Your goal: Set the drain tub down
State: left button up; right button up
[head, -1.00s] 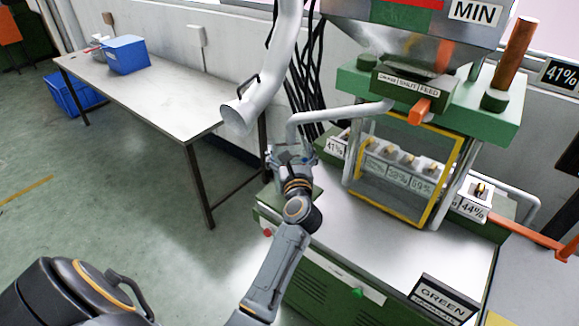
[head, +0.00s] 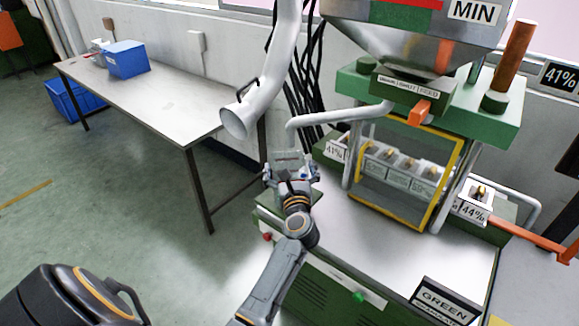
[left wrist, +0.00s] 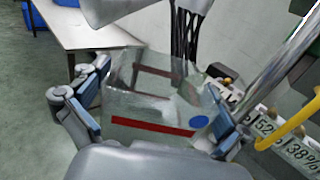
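The drain tub appears as a clear, see-through box (left wrist: 150,100) in the left wrist view, with a red stripe and a blue dot on its near wall. In the head view it shows faintly (head: 290,160) at the machine bench's left back corner. My left gripper (head: 291,175) has a finger on each side of the tub, and in the left wrist view the pads (left wrist: 157,108) appear to press its side walls. I cannot tell whether the tub's bottom touches anything. My right gripper is not in view.
The moulding machine (head: 490,115) stands right of the gripper, with a yellow-framed guard (head: 440,190) and labelled sockets. A white hose (head: 240,118) hangs behind. A steel table (head: 165,100) at left holds a blue bin (head: 128,57) and has clear space. The bench top's front (head: 350,240) is clear.

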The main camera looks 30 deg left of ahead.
pick_arm(q)
jog(key=shift+r, duration=0.1)
jog(key=shift+s+d+r, duration=0.1)
jog(key=shift+s+d, duration=0.05)
jog(key=v, duration=0.7)
jog(key=shift+d, duration=0.1)
